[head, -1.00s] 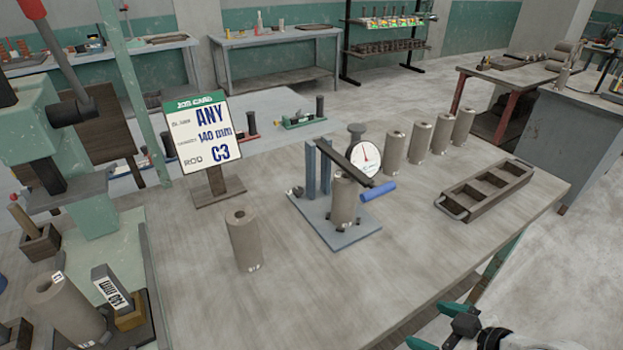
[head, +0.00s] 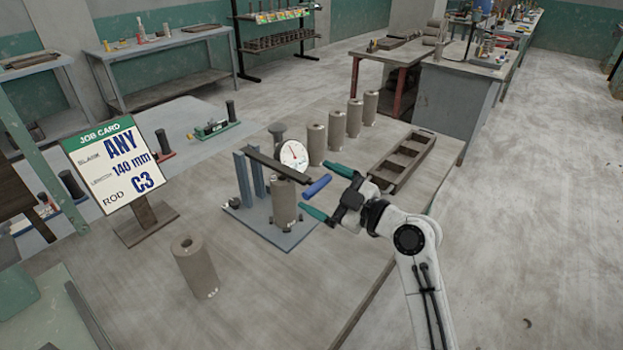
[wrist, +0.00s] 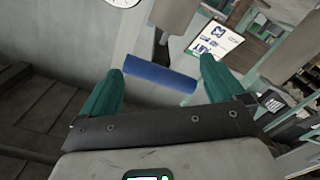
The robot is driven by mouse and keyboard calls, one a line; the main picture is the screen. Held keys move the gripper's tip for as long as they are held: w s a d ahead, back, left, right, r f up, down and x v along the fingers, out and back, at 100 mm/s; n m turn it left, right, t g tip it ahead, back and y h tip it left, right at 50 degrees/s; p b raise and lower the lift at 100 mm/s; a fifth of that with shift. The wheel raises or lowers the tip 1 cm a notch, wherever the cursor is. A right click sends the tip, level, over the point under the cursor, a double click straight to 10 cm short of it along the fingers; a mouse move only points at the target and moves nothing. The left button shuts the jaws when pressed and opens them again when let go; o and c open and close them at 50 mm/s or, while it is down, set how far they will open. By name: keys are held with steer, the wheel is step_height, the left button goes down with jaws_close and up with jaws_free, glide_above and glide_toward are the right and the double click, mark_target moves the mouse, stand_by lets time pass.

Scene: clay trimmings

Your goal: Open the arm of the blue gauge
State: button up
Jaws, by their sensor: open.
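The gauge (head: 262,236) stands on the table with a blue-grey base, two blue uprights and a white dial (head: 294,155). Its dark arm (head: 272,164) lies across the top of a clay cylinder (head: 285,204) standing on the base. The arm ends in a blue handle (head: 317,186). My gripper (head: 320,190), with green fingers, is open at the handle. In the wrist view the blue handle (wrist: 158,75) lies crosswise between the fingertips, and I see no firm contact on it.
Several clay cylinders (head: 314,144) stand in a row behind the gauge. A dark compartment tray (head: 402,160) lies to the right. Another cylinder (head: 195,266) stands at front left, near the job card (head: 114,165).

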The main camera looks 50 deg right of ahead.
steer(key=shift+w, duration=1.35)
